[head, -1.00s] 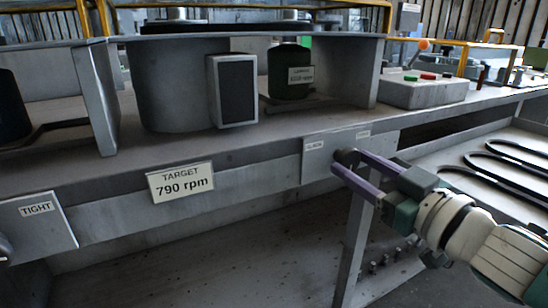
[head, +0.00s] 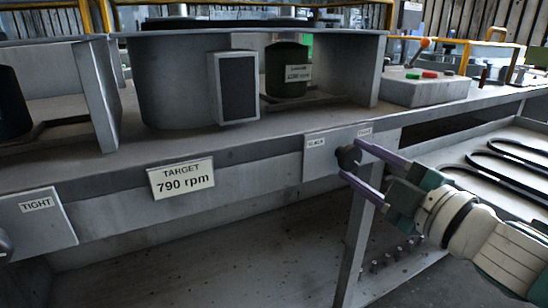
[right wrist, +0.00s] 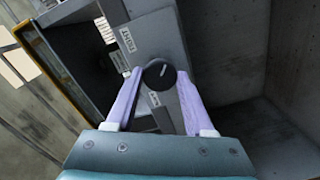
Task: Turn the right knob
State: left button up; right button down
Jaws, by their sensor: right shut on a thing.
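The right knob (head: 347,157) is dark and round, on a grey plate under the bench's front edge. In the right wrist view the knob (right wrist: 159,74) shows a short white mark on its face. My right gripper (head: 351,158) is shut on it, one purple finger above and one below. The right wrist view shows the fingers (right wrist: 158,88) on either side of the knob. The plate (head: 318,166) bears a small label at upper left, hard to read, and another at upper right partly by the upper finger. My left gripper is not in view.
A "TARGET 790 rpm" sign (head: 181,178) hangs on the bench front. A plate marked "TIGHT" (head: 48,220) is at far left, with another knob (head: 4,246) cut by the edge. A control box (head: 425,88) stands on the bench. Dark belts (head: 500,175) lie on the right tray.

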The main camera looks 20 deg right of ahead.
jog(key=n, duration=0.4)
jog(key=shift+n+b, duration=0.35)
jog(key=shift+n, duration=0.55)
jog(key=shift+c, duration=1.4)
grip_release()
jog(key=s, duration=1)
jog(key=shift+d, duration=0.35)
